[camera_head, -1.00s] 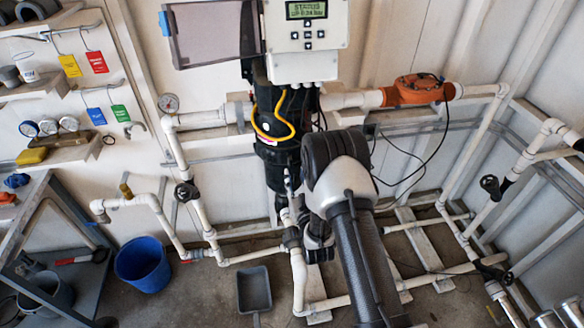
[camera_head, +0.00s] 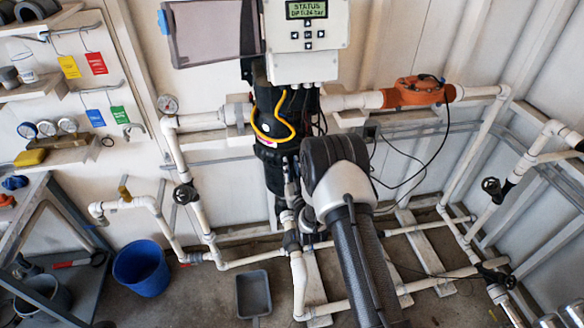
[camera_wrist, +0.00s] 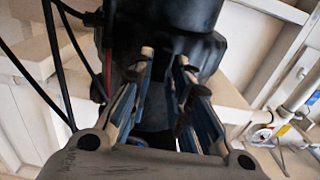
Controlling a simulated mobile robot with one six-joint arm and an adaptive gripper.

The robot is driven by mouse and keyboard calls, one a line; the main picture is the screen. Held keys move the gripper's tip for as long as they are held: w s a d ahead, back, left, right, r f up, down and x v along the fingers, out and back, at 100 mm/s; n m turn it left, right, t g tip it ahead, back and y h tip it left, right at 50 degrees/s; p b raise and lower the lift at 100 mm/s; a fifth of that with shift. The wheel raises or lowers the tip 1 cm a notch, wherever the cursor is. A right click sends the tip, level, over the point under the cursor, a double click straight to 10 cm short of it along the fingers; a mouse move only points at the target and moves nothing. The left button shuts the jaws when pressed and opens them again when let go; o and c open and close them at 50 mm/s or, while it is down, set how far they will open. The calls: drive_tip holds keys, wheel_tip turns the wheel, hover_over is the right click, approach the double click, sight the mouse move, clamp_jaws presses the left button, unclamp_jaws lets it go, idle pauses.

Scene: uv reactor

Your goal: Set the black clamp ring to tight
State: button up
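The black reactor body (camera_head: 276,100) stands upright under the control box in the head view. A black band that looks like the clamp ring (camera_head: 277,151) sits around it, below the yellow cable loop; my arm partly covers its right side, and its setting cannot be read. In the wrist view a large black rounded body (camera_wrist: 165,25) fills the top, just beyond my fingertips; I cannot tell which part is the ring. My gripper (camera_wrist: 165,60) points at it with its blue-sided fingers apart and a gap between them. Contact is unclear. The head view hides my fingers behind my wrist.
The control box (camera_head: 307,35) with its open door (camera_head: 205,35) is above. White pipes (camera_head: 300,275) run below and beside the reactor. An orange fitting (camera_head: 418,92) is at right.

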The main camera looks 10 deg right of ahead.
clamp_jaws()
idle(0.3)
drive_tip(key=w+d+b, duration=0.1)
drive_tip(key=d+b, duration=0.2)
drive_tip(key=d, duration=0.3)
drive_tip(key=shift+r, duration=0.2)
drive_tip(key=shift+o, duration=2.1)
unclamp_jaws()
drive_tip(key=shift+w+d, duration=0.1)
drive_tip(key=shift+w, duration=0.05)
drive_tip(key=shift+f, duration=0.1)
